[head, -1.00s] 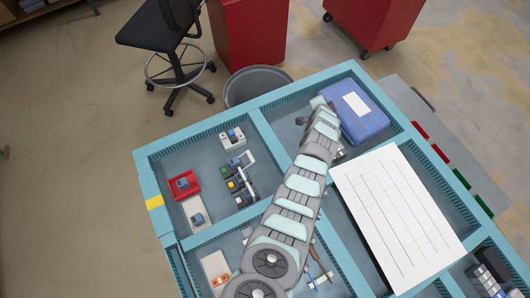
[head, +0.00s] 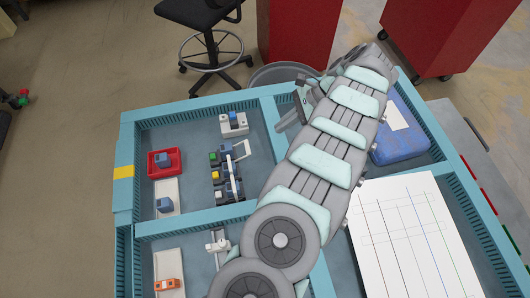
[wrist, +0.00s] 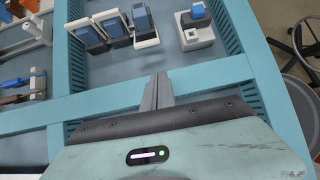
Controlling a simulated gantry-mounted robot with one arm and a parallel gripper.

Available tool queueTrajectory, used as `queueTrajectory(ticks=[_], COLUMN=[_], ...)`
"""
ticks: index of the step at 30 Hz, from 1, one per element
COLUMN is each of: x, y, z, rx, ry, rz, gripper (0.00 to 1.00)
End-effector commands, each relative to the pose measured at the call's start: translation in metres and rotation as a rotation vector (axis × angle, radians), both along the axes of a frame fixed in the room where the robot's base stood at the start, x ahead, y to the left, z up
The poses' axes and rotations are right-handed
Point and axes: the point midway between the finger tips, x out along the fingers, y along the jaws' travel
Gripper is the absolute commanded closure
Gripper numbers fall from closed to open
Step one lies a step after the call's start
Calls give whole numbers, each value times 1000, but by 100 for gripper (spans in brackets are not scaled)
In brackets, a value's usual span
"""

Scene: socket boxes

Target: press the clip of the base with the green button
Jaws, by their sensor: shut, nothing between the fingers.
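In the head view, the base with the green button (head: 213,157) is at the back end of a short row of bases in the left back compartment. It carries a blue block; its clip is too small to make out. A yellow-buttoned base (head: 215,175) is just in front. My gripper (head: 288,116) is right of the row, partly covered by my arm. In the wrist view, my shut, empty gripper (wrist: 158,92) is over the blue divider, apart from the row of blue blocks (wrist: 116,24). No green button shows there.
A white base with a blue block (head: 234,120) stands behind the row; it also shows in the wrist view (wrist: 198,32). A red tray (head: 165,163) is to the left. The blue divider (head: 272,125) stands between my gripper and the row.

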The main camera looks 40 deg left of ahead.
Motion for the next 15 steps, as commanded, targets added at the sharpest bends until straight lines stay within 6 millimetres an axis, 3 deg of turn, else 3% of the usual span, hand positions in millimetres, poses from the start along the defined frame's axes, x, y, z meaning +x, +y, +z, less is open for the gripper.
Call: queueTrajectory(ticks=[6,15], x=[-23,-25], y=[3,2], z=[4,7], rx=[-3,-4], ry=[80,86], rz=[32,35], gripper=[100,100])
